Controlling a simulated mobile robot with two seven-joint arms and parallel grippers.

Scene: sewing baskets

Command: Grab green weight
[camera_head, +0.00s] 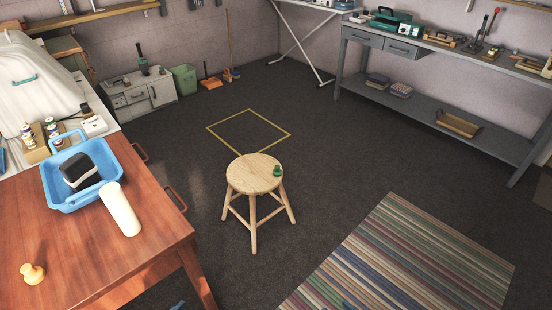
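The green weight (277,171) is small and stands upright near the right edge of the seat of a round wooden stool (250,172). The stool stands on the dark floor near the middle of the view. Nothing touches the weight except the seat below it.
A red-brown table (95,245) at left bears a blue basket (65,200) with a dark item inside, a white roll (120,209) and a yellow weight (33,274). A striped rug (405,262) lies right of the stool. A grey workbench (440,55) stands behind. Floor around the stool is clear.

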